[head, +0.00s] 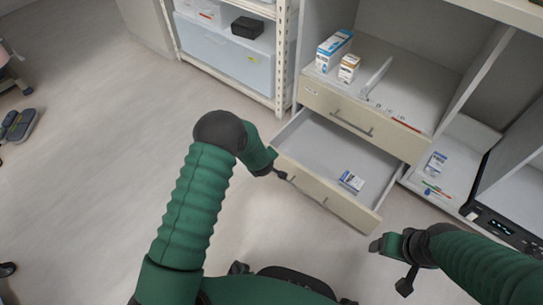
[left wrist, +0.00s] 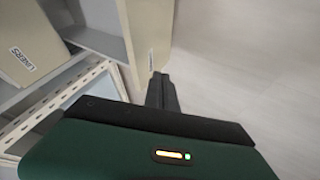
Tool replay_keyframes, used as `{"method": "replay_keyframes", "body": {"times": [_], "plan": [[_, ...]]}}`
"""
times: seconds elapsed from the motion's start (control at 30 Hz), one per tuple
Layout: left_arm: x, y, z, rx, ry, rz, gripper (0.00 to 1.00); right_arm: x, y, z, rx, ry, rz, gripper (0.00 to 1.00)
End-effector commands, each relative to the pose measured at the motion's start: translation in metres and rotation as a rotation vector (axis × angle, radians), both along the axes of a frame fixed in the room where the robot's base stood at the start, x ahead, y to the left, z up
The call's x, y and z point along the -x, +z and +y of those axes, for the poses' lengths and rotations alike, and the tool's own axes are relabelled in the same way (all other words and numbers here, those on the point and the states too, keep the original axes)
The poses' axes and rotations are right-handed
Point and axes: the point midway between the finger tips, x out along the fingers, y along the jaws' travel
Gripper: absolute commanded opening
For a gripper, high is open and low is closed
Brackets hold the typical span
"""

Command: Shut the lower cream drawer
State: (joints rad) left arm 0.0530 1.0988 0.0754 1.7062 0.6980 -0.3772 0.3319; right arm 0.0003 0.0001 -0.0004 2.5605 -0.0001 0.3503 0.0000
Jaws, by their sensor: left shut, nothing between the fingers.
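The lower cream drawer (head: 325,191) is pulled out of the cabinet, with its grey inside showing. A small blue-and-white box (head: 351,181) lies in it. My left gripper (head: 283,175) is shut and empty at the left end of that drawer's front, close to its outer face; I cannot tell if it touches. In the left wrist view the shut fingers (left wrist: 161,90) are by the labelled end of the drawer front (left wrist: 148,30). My right gripper (head: 390,265) is open and empty, right of and nearer than the drawer's right front corner.
The upper cream drawer (head: 350,120) is above, with boxes (head: 333,50) and small items on the surface over it. A shelf rack with a pale blue bin (head: 228,58) stands to the left. A black device (head: 495,225) is at the right. The floor before the drawer is clear.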

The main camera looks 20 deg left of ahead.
Motion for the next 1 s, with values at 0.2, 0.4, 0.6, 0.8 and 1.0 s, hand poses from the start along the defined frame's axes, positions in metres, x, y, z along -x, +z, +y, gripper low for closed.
{"method": "replay_keyframes", "body": {"times": [0.2, 0.4, 0.6, 0.8, 1.0], "plan": [[-0.033, -0.034, 0.001, -0.004, -0.007, -0.004, 0.00, 0.000, -0.036, 0.000, 0.000, 0.001, -0.001, 0.74], [-0.053, -0.030, -0.006, -0.003, -0.005, 0.002, 0.00, 0.000, -0.041, 0.000, 0.000, 0.001, -0.001, 0.74], [-0.058, -0.028, -0.008, 0.000, -0.004, 0.001, 0.00, 0.000, -0.042, 0.000, 0.000, 0.001, -0.001, 0.74], [-0.058, -0.028, -0.008, 0.001, -0.003, 0.001, 0.00, 0.000, -0.041, 0.000, 0.000, 0.001, -0.001, 0.74], [-0.057, -0.026, -0.010, 0.001, -0.003, 0.001, 0.00, 0.000, -0.037, 0.000, 0.000, 0.001, -0.001, 0.74]]}}
